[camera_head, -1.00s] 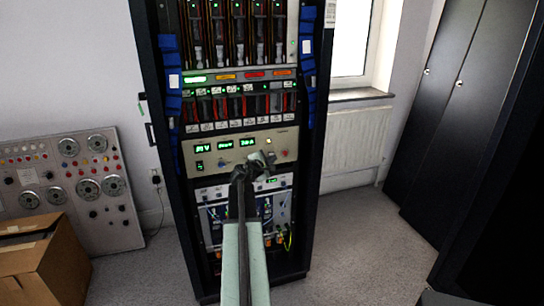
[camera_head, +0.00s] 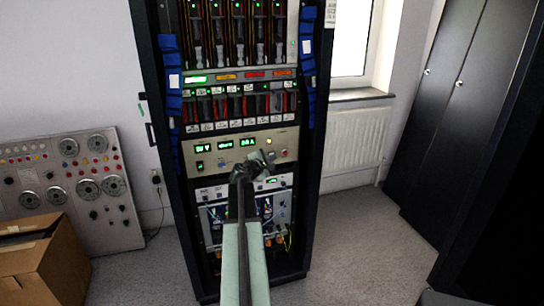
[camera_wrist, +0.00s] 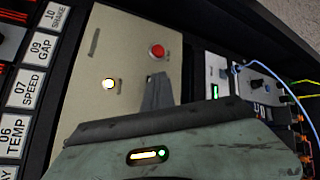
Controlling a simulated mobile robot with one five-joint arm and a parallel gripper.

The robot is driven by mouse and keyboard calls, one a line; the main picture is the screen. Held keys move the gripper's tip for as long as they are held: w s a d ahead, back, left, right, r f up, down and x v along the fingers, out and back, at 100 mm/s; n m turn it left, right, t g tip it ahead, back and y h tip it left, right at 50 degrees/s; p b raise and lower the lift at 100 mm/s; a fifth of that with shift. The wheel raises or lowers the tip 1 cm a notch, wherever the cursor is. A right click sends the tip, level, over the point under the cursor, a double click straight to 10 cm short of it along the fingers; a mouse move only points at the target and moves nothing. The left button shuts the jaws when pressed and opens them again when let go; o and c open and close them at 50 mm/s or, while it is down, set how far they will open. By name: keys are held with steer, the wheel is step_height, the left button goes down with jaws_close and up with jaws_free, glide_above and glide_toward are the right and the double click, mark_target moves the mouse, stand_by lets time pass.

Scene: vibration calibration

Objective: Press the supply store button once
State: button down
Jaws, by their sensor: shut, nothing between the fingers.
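The beige supply unit (camera_head: 215,163) with green number displays sits in the middle of the rack. At its right end are a small lit button (camera_head: 284,143) and a red button (camera_head: 284,153). In the wrist view, the lit white-yellow button (camera_wrist: 108,84) and the red button (camera_wrist: 157,51) stand apart on the beige panel; their labels are too small to read. My gripper (camera_head: 268,157) is shut and empty in front of the panel's right part. In the wrist view its dark fingertips (camera_wrist: 158,80) lie just below the red button and right of the lit one. Contact cannot be told.
Rows of labelled modules (camera_head: 240,103) sit above the supply unit, and a unit with cables (camera_head: 215,215) below. A cardboard box (camera_head: 45,262) and a gauge panel (camera_head: 75,190) stand at left. Dark cabinets (camera_head: 440,110) stand at right. The floor right of the rack is clear.

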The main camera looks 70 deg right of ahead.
steer(key=shift+a, duration=0.1)
steer(key=shift+s+a, duration=0.45)
steer(key=shift+a, duration=0.05)
steer(key=s+a, duration=0.1)
steer(key=a, duration=0.1)
steer(key=s+a, duration=0.2)
steer(key=shift+s, duration=0.1)
stand_by(0.3)
stand_by(0.6)
